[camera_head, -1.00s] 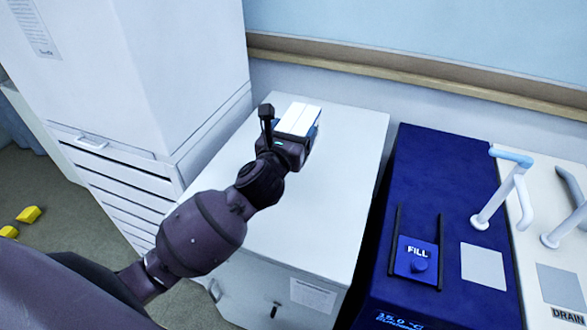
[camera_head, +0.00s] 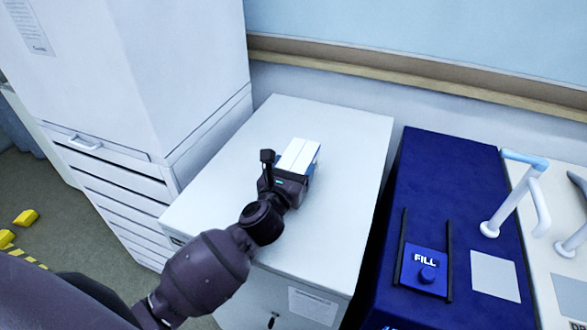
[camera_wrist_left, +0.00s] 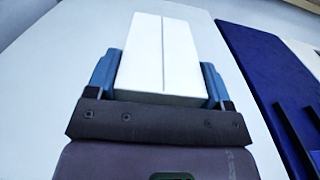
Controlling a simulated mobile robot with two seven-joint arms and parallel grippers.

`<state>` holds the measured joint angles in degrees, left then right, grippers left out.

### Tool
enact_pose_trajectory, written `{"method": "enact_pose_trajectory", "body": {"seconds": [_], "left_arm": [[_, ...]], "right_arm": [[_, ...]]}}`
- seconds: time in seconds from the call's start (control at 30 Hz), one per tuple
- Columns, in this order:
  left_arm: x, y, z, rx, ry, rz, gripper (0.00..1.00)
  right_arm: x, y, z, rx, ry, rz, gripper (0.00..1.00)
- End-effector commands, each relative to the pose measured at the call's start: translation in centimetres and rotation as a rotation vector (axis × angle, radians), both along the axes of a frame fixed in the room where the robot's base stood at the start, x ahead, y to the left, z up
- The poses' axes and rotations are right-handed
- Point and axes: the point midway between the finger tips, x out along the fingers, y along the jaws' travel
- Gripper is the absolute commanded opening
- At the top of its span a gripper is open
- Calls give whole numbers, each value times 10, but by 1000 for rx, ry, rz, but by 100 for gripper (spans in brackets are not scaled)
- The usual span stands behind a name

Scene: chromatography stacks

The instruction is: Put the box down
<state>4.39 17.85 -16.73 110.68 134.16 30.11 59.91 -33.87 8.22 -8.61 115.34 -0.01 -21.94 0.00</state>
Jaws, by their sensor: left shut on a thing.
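The box (camera_head: 299,154) is small and white with a seam along its top. My left gripper (camera_head: 293,170) is shut on it, over the top of the white cabinet (camera_head: 228,172). In the left wrist view the box (camera_wrist_left: 160,55) sits between the two blue fingers of my left gripper (camera_wrist_left: 158,85). I cannot tell whether the underside of the box touches the cabinet top. My right gripper is not in view.
A tall white unit with drawers (camera_head: 120,175) stands at the left. A dark blue machine marked FILL (camera_head: 440,185) stands at the right, with white taps (camera_head: 505,200) beyond it. The cabinet top around the box is clear. A wall with a wooden rail (camera_head: 400,80) is behind.

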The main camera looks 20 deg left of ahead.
Motion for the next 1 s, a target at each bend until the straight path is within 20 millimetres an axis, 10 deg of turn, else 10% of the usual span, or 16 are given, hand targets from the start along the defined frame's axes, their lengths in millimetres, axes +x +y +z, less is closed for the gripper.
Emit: {"method": "enact_pose_trajectory", "body": {"seconds": [0.23, 0.27, 0.43, 1.0], "left_arm": [[0, 0, -3, 0, 0, 0, 48], [0, 0, -3, 1, 0, 1, 76], [0, 0, -2, 1, 0, 0, 100], [-31, -2, 1, -1, 1, 0, 100]], "right_arm": [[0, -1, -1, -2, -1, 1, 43], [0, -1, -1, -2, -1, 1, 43], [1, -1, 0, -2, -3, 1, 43], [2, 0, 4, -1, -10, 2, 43]]}}
